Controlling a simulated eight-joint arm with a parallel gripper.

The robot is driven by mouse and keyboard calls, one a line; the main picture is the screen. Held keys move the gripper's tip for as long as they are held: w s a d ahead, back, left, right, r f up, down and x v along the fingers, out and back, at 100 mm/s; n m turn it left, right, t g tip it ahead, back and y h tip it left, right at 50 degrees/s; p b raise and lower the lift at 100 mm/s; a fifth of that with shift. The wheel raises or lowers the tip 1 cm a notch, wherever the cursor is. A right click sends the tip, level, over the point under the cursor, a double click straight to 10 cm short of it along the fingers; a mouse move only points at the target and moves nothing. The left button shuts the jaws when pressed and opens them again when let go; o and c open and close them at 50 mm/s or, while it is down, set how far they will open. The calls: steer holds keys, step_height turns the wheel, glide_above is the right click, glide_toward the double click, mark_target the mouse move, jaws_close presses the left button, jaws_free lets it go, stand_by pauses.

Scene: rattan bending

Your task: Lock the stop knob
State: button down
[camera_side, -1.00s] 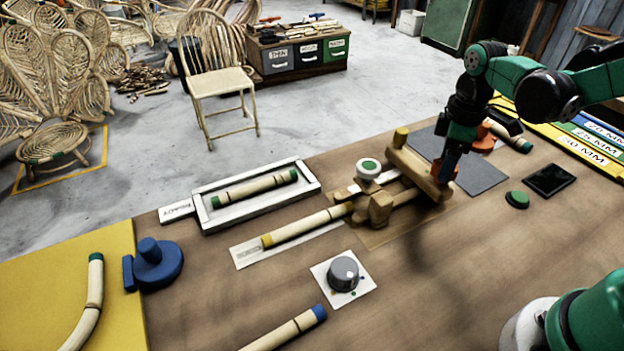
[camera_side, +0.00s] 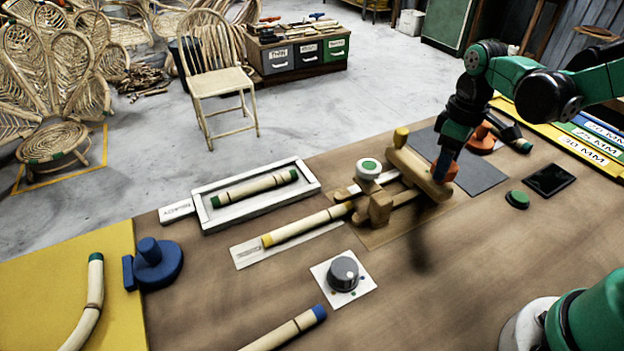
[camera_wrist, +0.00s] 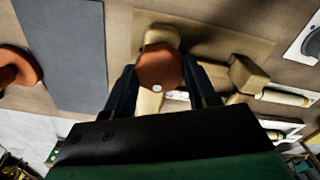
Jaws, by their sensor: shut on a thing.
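The stop knob is an orange, many-sided knob (camera_wrist: 160,68) with a small pale dot, on the wooden bending jig (camera_side: 420,172). In the wrist view it sits between the two dark fingers of my gripper (camera_wrist: 161,80), one at each side. In the side view the knob (camera_side: 451,171) shows at the right end of the jig's wooden bar, partly hidden by my gripper (camera_side: 442,168). My gripper is shut on it from above. Whether the knob is locked cannot be told.
A yellow-ended rattan pole (camera_side: 305,226) runs into the jig's left side. A grey dial (camera_side: 343,273) is in front. A green button (camera_side: 517,199) and a dark screen (camera_side: 549,180) lie to the right. An orange disc-based object (camera_side: 482,142) stands behind my gripper.

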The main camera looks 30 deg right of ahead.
steer(key=shift+c, duration=1.3)
jaws_free()
steer(key=shift+r, duration=2.85)
steer(key=s+a+r+m+t, duration=0.1)
steer(key=s+a+m+t, duration=0.2)
steer(key=a+t, duration=0.3)
steer(key=shift+r+m+t, duration=0.15)
steer(key=shift+m+t, duration=0.45)
steer(key=shift+m, duration=0.1)
